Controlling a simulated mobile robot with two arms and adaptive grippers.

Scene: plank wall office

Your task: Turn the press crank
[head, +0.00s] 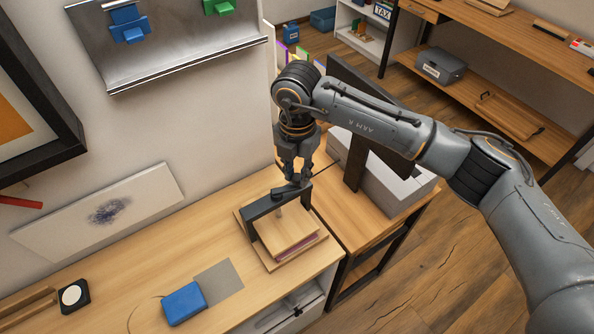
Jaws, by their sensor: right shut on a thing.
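The press stands on the near wooden desk. It has a dark arched frame (264,212) over a wooden press board (287,229) and a wooden base (273,262). Something purple shows between the board and the base. The crank (289,189) is a dark bar at the top of the frame, partly hidden by my right gripper (296,178). The right gripper points down from above and is shut on the crank. My left gripper does not show in the head view.
A blue box (185,303) and a grey mat (219,281) lie left of the press. A dark monitor (372,125) and a pale box (390,185) stand close behind it to the right. A wall with a metal board (170,50) bounds the left. Bare desk shows at front left.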

